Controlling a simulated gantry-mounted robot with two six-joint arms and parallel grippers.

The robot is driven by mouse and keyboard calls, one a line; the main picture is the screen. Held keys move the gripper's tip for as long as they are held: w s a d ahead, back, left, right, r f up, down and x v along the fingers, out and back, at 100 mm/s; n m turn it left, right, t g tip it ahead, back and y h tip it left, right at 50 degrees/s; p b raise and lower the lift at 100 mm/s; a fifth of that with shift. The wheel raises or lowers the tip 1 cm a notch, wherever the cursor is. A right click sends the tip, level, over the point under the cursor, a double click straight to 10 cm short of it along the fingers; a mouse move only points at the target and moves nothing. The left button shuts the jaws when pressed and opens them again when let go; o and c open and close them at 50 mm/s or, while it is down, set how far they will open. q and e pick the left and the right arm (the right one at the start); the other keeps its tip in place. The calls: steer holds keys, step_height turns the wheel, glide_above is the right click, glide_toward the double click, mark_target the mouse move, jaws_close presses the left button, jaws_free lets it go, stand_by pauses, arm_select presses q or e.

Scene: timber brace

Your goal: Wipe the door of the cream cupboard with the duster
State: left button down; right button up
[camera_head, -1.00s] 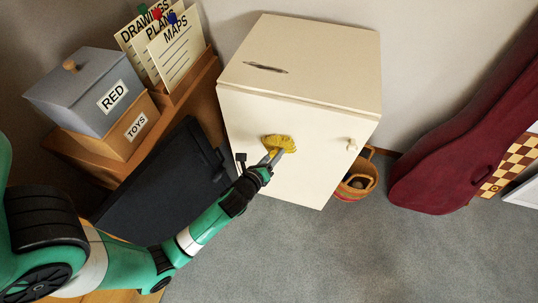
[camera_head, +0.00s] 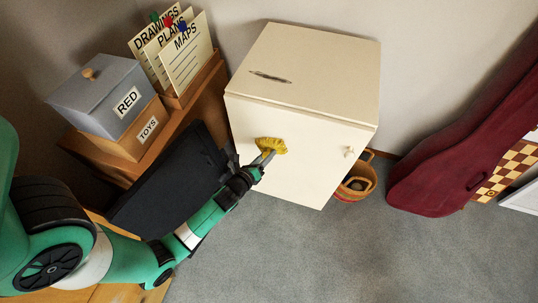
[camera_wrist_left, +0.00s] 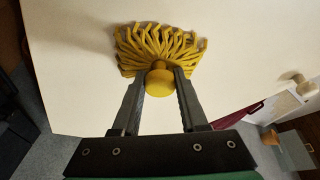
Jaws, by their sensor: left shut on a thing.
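The cream cupboard (camera_head: 306,85) stands against the wall, and its door (camera_head: 312,165) is shut, with a small knob (camera_head: 349,152) near the right edge. My left gripper (camera_head: 260,161) is shut on the handle of the yellow duster (camera_head: 271,145), in front of the left part of the door. In the left wrist view, the handle's round end (camera_wrist_left: 159,80) sits between the two fingers (camera_wrist_left: 160,88), and the yellow strands (camera_wrist_left: 158,46) spread against the cream door surface. They appear to touch it. My right gripper is not in view.
A black panel (camera_head: 165,185) stands left of the cupboard, close to my left arm. A wooden shelf (camera_head: 188,125) holds boxes and cards. A woven basket (camera_head: 357,183) and a dark red case (camera_head: 445,180) are to the right. The grey carpet (camera_head: 300,250) in front is clear.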

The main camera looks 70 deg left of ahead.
arm_select(q)
steer(key=shift+s+d+b, duration=1.35)
steer(key=shift+s+d, duration=0.65)
steer(key=shift+d, duration=0.2)
steer(key=shift+s+d+b, duration=0.85)
steer(key=shift+s+d, duration=0.1)
steer(key=shift+d, duration=0.15)
